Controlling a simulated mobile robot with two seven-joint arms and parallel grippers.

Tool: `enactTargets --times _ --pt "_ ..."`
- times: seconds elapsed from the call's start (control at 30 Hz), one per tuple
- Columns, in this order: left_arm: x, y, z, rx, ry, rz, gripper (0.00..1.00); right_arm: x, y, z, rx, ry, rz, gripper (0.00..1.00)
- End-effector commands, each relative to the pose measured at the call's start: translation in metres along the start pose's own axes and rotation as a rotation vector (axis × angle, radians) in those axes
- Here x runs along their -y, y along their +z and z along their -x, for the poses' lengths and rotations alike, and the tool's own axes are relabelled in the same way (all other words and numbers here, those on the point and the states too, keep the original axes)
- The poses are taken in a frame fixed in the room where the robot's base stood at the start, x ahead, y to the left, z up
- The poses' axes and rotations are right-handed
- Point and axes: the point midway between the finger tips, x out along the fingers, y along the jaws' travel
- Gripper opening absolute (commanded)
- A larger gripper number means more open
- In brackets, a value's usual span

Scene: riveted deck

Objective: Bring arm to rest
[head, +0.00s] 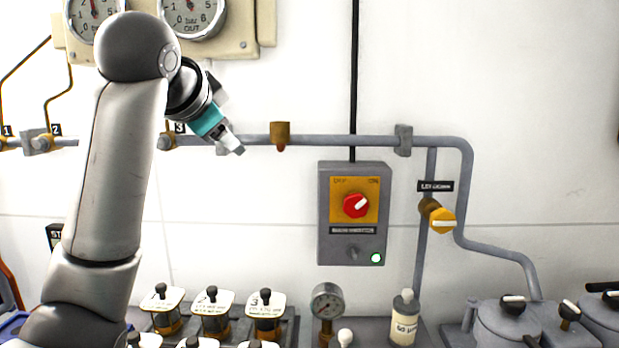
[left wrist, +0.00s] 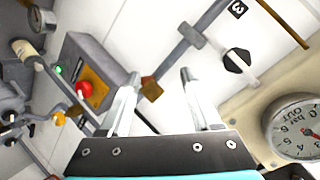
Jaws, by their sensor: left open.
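My left gripper (head: 232,145) is raised in front of the white wall in the head view, with its arm coming up from the lower left. Its teal-banded wrist tilts down to the right, and the fingers overlap the grey wall pipe (head: 335,141) in the picture. In the left wrist view the left gripper (left wrist: 158,80) has its two fingers apart with nothing between them. A brass fitting (left wrist: 151,89) shows behind the gap. I cannot tell how far the fingers are from the wall. My right gripper is in neither view.
A grey switch box (head: 324,215) with a red knob (head: 355,206) hangs right of the gripper. Pressure gauges (head: 193,15) are above my arm. A yellow valve handle (head: 442,221) is farther right. Several labelled caps (head: 211,301), a small gauge (head: 327,300) and a bottle (head: 404,320) stand below.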

Motion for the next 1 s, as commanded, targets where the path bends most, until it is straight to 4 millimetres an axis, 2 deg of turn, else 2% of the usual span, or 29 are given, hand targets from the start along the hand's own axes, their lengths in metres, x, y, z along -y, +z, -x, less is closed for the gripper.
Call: enactTargets --times 0.03,0.2,0.33,0.47,0.6,0.73,0.87,1.0 --pt "-0.019 0.018 -0.016 0.022 0.029 0.022 0.64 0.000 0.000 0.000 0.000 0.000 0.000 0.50" --pt "-0.074 0.070 -0.051 0.085 0.097 0.098 0.64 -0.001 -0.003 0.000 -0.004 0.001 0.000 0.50" --pt "-0.117 0.113 -0.069 0.137 0.144 0.160 0.64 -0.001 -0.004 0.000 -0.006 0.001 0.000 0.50" --pt "-0.161 0.155 -0.078 0.193 0.187 0.221 0.64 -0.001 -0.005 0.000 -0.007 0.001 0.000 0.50" --pt "-0.208 0.200 -0.079 0.257 0.229 0.287 0.64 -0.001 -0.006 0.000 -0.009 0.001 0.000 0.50" --pt "-0.250 0.241 -0.071 0.321 0.263 0.348 0.64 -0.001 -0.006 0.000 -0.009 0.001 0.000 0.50" --pt "-0.291 0.281 -0.056 0.390 0.292 0.407 0.64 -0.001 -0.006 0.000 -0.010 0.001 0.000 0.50" --pt "-0.331 0.321 -0.033 0.467 0.317 0.470 0.64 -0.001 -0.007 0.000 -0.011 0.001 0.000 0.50"
